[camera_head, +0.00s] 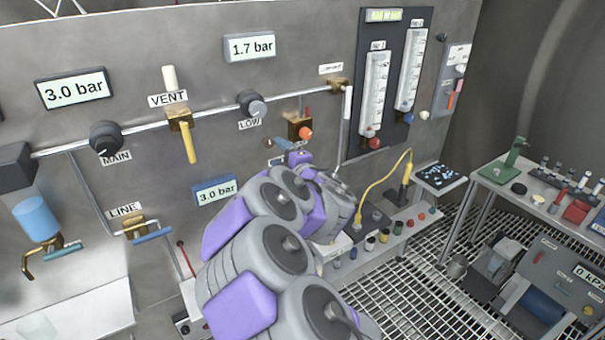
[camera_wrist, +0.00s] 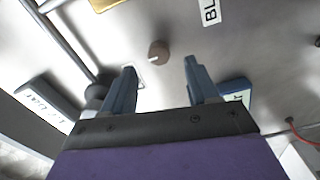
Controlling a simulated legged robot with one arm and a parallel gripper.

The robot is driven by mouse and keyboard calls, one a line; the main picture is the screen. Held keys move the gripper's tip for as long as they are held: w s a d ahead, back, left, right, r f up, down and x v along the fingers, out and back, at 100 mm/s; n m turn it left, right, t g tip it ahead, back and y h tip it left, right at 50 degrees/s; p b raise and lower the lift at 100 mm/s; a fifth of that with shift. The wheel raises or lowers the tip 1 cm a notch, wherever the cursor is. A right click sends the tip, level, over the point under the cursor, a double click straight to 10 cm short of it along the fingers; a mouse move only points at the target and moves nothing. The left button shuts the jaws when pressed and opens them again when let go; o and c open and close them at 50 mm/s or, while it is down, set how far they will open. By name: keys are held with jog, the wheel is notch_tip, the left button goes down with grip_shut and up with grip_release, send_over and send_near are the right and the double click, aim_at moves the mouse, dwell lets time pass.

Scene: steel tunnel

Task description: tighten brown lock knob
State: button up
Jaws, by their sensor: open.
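The brown lock knob (camera_wrist: 158,52) is a small round knob with a pale pointer mark on the steel wall. In the wrist view it sits just beyond and between the fingertips of my gripper (camera_wrist: 160,67), with clear gaps on both sides. My gripper is open and empty. In the head view the small brown knob (camera_head: 268,143) shows just left of my gripper (camera_head: 279,152), whose blue fingers reach toward the wall. The exact depth between fingertips and knob is hard to tell.
A brass valve with an orange knob (camera_head: 305,133) is close right of my gripper. The LOW knob (camera_head: 251,103) and its pipe are above. A blue-framed 3.0 bar display (camera_head: 215,190) is below left. A yellow cable (camera_head: 372,187) hangs to the right.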

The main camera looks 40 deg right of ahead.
jog(key=b+v, duration=0.6)
jog(key=v, duration=0.6)
dwell(0.6)
